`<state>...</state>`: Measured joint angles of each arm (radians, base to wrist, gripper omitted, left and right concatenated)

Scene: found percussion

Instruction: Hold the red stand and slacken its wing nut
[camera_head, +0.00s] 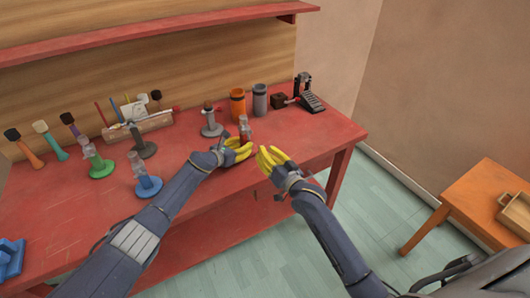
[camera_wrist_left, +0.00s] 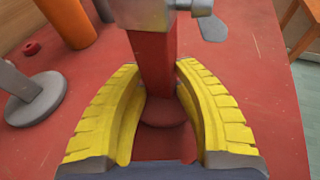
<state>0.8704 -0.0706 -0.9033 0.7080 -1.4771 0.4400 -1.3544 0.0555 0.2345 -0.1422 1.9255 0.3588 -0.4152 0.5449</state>
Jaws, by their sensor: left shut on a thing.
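The red stand (camera_head: 245,132) stands near the front of the red workbench. My left gripper (camera_head: 243,149) has its yellow fingers around it. In the left wrist view the fingers (camera_wrist_left: 163,105) close on the square red post (camera_wrist_left: 154,65) from both sides, low over its red base. A grey collar (camera_wrist_left: 145,14) sits on the post above the fingers. The grey wing nut (camera_wrist_left: 212,25) sticks out on the collar's right side. My right gripper (camera_head: 266,150) is just right of the stand, in front of the bench edge, its yellow fingers apart and empty.
A blue stand (camera_head: 148,186), green stand (camera_head: 100,168) and grey stand (camera_head: 211,128) stand to the left. Orange (camera_head: 237,105) and grey (camera_head: 260,102) cylinders stand behind, with a black pedal (camera_head: 312,102) at the right end. An orange side table (camera_head: 465,208) is at far right.

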